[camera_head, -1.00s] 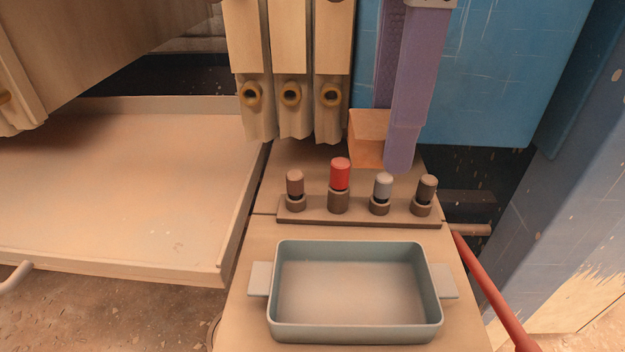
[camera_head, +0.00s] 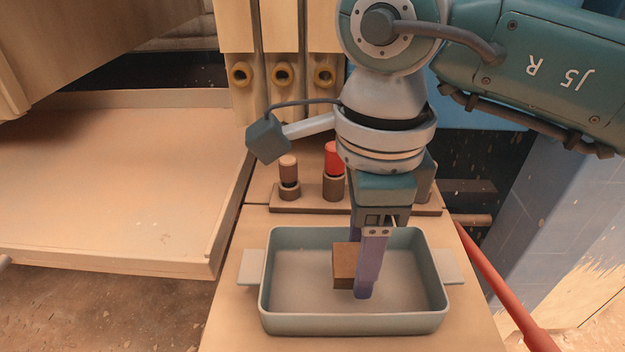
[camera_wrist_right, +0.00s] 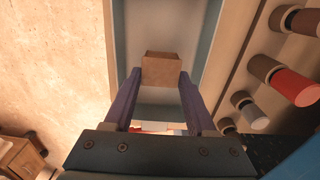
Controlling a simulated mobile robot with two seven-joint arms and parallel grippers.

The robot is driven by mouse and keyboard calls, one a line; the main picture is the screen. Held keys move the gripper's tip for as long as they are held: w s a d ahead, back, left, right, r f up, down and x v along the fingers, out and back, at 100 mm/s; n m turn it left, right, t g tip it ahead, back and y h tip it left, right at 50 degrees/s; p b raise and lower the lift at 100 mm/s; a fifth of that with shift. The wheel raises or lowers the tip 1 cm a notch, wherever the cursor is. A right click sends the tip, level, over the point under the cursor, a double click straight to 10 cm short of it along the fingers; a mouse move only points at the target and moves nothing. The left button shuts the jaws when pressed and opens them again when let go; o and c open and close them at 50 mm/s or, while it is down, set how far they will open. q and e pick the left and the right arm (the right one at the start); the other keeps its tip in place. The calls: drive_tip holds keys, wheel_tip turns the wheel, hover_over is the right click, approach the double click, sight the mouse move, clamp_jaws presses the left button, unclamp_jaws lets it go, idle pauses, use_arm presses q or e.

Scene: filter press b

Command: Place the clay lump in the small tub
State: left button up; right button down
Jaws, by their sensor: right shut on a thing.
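The clay lump is a brown block (camera_head: 344,266) between the purple fingers of my right gripper (camera_head: 362,290), over the inside of the tub. In the right wrist view the lump (camera_wrist_right: 161,69) sits between the two fingertips of the right gripper (camera_wrist_right: 160,82). The small tub (camera_head: 276,322) is a pale blue-grey open box with a handle tab at each end. The fingers reach down inside its walls. I cannot tell whether the lump touches the tub's floor. My left gripper does not show.
Behind the tub a brown strip (camera_head: 310,208) holds knobs, including a red one (camera_head: 333,160); my right arm hides part of it. A wide pale tray (camera_head: 110,190) lies at the left. A red bar (camera_head: 505,300) slants down at the right.

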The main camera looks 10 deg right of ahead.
wheel_tip(320, 180, down, 2)
drive_tip(key=shift+f, duration=0.2)
drive_tip(key=shift+f+b, duration=0.25)
drive_tip(key=shift+b, duration=0.15)
drive_tip(key=shift+c, duration=1.1)
unclamp_jaws()
drive_tip(key=shift+r, duration=0.1)
